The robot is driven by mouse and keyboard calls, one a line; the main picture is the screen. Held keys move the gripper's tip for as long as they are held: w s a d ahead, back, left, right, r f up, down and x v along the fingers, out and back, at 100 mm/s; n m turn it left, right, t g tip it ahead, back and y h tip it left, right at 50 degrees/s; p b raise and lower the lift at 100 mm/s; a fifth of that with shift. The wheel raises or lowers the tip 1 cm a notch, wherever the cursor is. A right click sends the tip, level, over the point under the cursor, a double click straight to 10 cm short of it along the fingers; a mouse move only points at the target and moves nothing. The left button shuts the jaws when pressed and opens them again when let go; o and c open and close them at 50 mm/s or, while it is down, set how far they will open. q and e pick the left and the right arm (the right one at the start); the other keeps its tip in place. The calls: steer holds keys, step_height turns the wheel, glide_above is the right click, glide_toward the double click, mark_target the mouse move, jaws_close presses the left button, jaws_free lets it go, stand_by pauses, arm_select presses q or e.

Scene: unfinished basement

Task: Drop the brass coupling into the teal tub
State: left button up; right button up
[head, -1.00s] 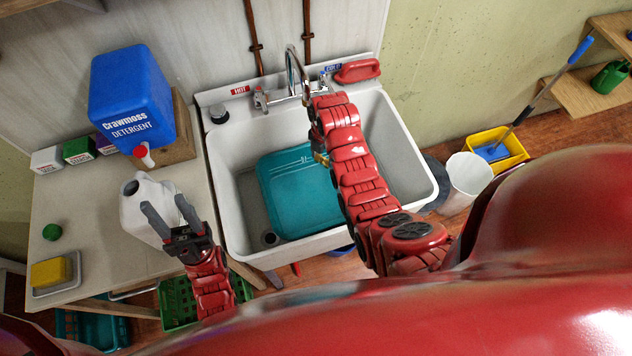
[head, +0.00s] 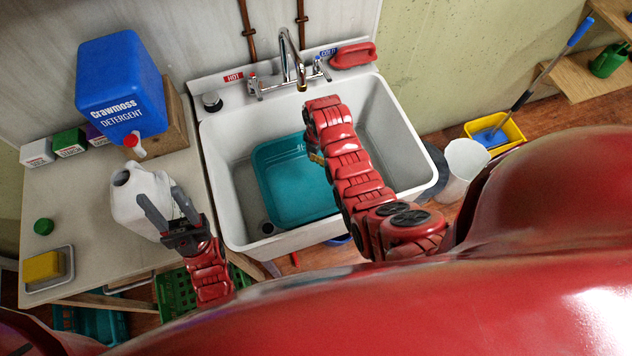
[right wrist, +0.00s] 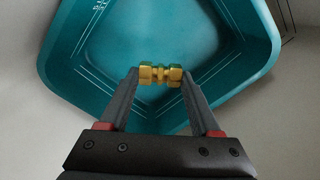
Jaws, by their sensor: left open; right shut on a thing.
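The teal tub (head: 290,205) sits in the white sink basin, partly hidden by my right arm. In the right wrist view the tub (right wrist: 262,40) lies below my right gripper (right wrist: 161,80). That gripper is shut on the brass coupling (right wrist: 161,74), which lies crosswise between its two fingertips, over the tub's interior. In the head view only a small bit of the coupling (head: 317,158) shows beside my right arm, and my right fingers are mostly hidden. My left gripper (head: 160,205) is open and empty, in front of the white jug on the counter.
The white sink (head: 245,243) has a curved tap (head: 289,50) at its back. A blue detergent container (head: 122,85), white jug (head: 138,190) and yellow sponge (head: 42,267) stand on the left counter. A white bucket (head: 466,165) and yellow bucket (head: 508,130) stand right of the sink.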

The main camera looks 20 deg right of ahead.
steer(key=o, duration=1.5)
steer(key=shift+r, duration=0.1)
step_height(320, 180, up, 5)
steer(key=shift+w+r+b, duration=0.1)
steer(key=shift+r+b, duration=0.05)
steer(key=shift+b, duration=1.05)
step_height(320, 180, up, 12)
steer(key=p, duration=1.1)
